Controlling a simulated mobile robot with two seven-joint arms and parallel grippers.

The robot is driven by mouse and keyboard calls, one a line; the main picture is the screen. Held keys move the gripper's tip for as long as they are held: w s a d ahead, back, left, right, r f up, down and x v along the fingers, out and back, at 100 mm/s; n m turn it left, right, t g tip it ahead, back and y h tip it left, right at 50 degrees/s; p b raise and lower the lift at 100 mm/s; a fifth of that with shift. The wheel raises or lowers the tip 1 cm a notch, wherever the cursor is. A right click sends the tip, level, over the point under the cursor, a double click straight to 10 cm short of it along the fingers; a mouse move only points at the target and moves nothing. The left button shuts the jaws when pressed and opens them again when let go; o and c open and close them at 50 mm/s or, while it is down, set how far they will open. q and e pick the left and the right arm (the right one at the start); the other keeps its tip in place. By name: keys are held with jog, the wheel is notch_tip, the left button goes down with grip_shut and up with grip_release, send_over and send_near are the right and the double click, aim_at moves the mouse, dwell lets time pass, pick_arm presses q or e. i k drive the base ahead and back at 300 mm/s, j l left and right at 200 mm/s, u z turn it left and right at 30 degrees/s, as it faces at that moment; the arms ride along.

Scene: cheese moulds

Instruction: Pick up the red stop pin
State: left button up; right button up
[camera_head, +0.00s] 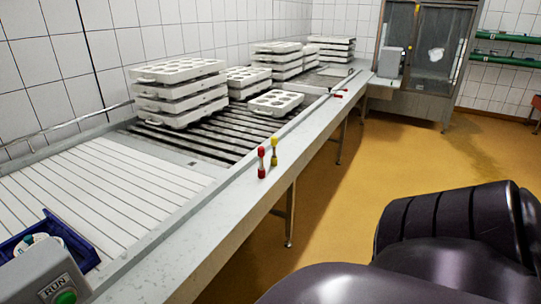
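A red stop pin (261,162) stands upright on the pale metal rail along the near side of the conveyor. Small red objects (339,94) show farther along the same rail, too small to make out clearly. Dark rounded parts of my own body fill the lower right. Neither of my grippers shows in this view.
White moulds stand in a tall stack (180,92) on the roller conveyor (195,142), with a single mould (276,103) nearer the rail. A grey RUN button box (45,280) and a blue crate (85,251) are at lower left. The yellow floor (400,150) right of the conveyor is clear.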

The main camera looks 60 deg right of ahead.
aim_at(261, 150)
jog(key=k+z, duration=0.15)
jog(key=z, duration=0.3)
jog(key=k+z, duration=0.1)
jog(key=z, duration=0.4)
jog(key=j+z, duration=0.1)
jog(key=z, duration=0.25)
jog(key=j+z, duration=0.1)
jog(key=z, duration=0.6)
jog(key=k+j, duration=0.4)
jog(key=j, duration=0.15)
jog(key=u, duration=0.95)
jog(key=i+l+u, duration=0.15)
jog(key=l+u, duration=0.25)
jog(key=i+l+u, duration=0.1)
jog(key=l+u, duration=0.6)
jog(key=l, duration=0.55)
jog(key=l+u, duration=0.35)
jog(key=l, duration=0.5)
